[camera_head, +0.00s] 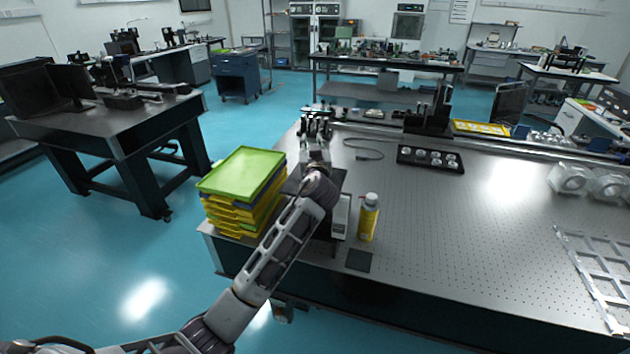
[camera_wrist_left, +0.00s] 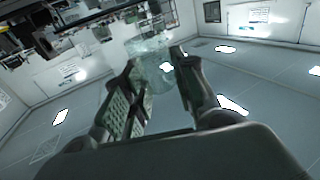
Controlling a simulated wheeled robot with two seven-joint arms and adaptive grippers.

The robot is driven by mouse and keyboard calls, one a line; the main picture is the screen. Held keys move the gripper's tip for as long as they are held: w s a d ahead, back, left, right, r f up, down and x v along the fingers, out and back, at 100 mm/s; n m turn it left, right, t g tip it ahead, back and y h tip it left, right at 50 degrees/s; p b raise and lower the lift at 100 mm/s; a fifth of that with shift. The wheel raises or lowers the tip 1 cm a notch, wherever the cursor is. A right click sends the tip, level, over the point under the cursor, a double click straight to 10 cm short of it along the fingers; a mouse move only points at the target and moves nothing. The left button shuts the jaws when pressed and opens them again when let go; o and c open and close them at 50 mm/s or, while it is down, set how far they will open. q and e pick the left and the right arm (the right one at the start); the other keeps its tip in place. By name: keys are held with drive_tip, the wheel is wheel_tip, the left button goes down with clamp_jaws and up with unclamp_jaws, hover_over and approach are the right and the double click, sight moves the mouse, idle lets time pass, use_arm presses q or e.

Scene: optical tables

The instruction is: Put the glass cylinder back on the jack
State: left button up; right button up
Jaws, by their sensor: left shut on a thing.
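My left gripper (camera_head: 316,128) is over the far left part of the perforated optical table, seen beyond my forearm. In the left wrist view, my left gripper (camera_wrist_left: 160,88) has its two fingers on either side of a clear glass cylinder (camera_wrist_left: 150,56) and is shut on it. The glass is faint against the background, and I cannot make it out in the head view. A dark flat-topped thing (camera_head: 331,180), which may be the jack, stands partly hidden behind my left forearm. My right gripper is not in view.
A stack of yellow trays with a green top (camera_head: 243,173) stands left of my forearm. A black holder with round pieces (camera_head: 430,158) lies farther back. The optical table (camera_head: 450,220) is clear at centre right.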

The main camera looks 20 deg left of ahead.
use_arm(q)
drive_tip(key=shift+f+p, duration=0.3)
drive_tip(key=shift+f, duration=2.85)
drive_tip(key=shift+f, duration=0.1)
drive_tip(key=shift+f, duration=1.8)
drive_tip(key=shift+f, duration=0.1)
drive_tip(key=o, duration=1)
drive_tip(key=shift+o, duration=0.3)
